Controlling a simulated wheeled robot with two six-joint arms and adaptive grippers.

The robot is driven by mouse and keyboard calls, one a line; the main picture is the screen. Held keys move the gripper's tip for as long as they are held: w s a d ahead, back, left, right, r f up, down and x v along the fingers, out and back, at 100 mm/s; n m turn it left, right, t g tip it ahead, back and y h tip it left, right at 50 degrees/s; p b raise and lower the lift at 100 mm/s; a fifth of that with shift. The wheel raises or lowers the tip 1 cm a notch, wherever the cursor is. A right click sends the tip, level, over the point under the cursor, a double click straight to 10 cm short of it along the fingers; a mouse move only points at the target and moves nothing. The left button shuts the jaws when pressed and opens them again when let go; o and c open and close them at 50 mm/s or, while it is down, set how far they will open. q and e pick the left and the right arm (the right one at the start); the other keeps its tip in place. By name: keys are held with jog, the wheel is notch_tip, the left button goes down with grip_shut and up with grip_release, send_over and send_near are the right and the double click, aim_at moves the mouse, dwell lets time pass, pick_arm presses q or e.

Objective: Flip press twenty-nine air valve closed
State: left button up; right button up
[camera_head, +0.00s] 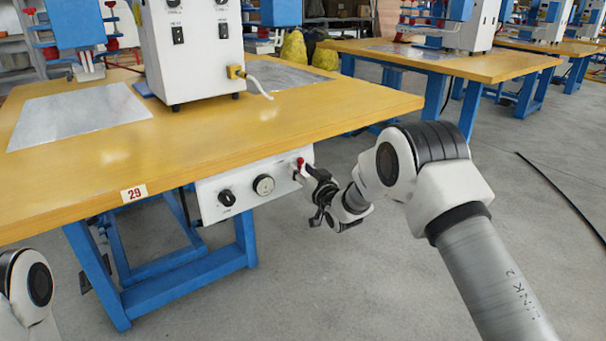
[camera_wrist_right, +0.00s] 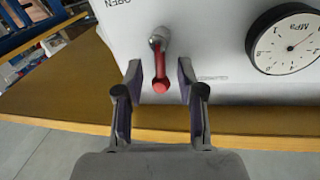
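The air valve's red lever (camera_wrist_right: 161,75) sits on a metal pivot on a white panel, near lettering that reads OPEN. In the wrist view it points from the pivot toward my right gripper (camera_wrist_right: 159,78). The two fingers stand one on each side of the lever, with gaps on both sides. In the head view the valve's red part (camera_head: 300,162) shows at the panel's right end, with my right gripper (camera_head: 308,180) close by. The white control panel (camera_head: 212,208) hangs under the front edge of the table marked 29 (camera_head: 133,193). My left gripper is out of view.
A pressure gauge (camera_head: 263,185) and a black knob (camera_head: 227,197) are on the same panel. The wooden tabletop (camera_head: 190,140) overhangs close above the valve. A white press (camera_head: 190,50) stands on it. The floor to the right is mostly open, with a dark cable (camera_head: 560,195).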

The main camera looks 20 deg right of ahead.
grip_shut()
jog(key=shift+a+r+n, duration=0.1)
jog(key=shift+r+n, duration=0.05)
jog(key=shift+n, duration=0.15)
jog(key=shift+a+n+p, duration=0.15)
jog(key=shift+n+p, duration=0.3)
jog(key=shift+n, duration=0.35)
grip_release()
jog(key=shift+s, duration=0.1)
jog(key=shift+s, duration=0.1)
